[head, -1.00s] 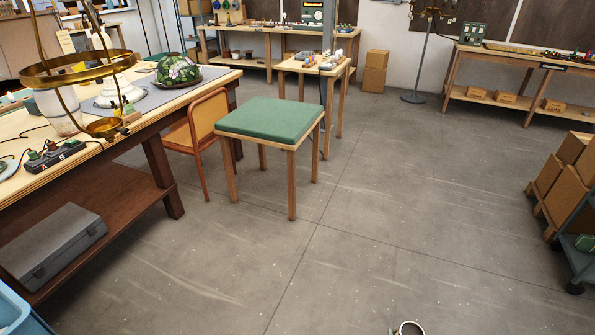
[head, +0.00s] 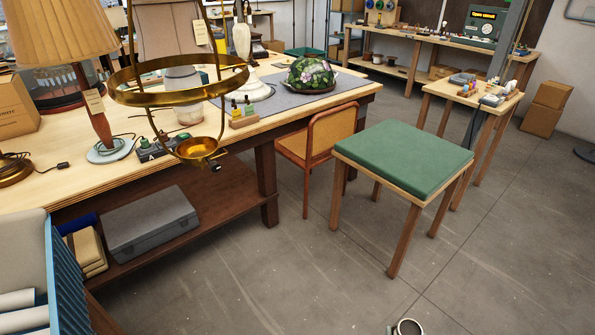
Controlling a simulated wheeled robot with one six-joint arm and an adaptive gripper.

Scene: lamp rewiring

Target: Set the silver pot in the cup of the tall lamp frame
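The tall lamp frame (head: 137,97) is brass, with a wide ring, curved side rods and a small open cup (head: 201,150) low down. It is at the upper left in the head view, in front of the worktable; the cup looks empty. A small round silver-rimmed thing (head: 407,327) with a dark hollow shows at the bottom edge, mostly cut off. It keeps its place in the picture as the view turns; I cannot tell whether it is the silver pot or part of me. I make out no gripper fingers.
The worktable (head: 330,97) holds a shaded lamp (head: 60,40), a white jar (head: 185,97), a power strip and a floral glass shade (head: 312,75). A chair (head: 325,135) and green-topped table (head: 405,155) stand to its right. The foreground floor is clear.

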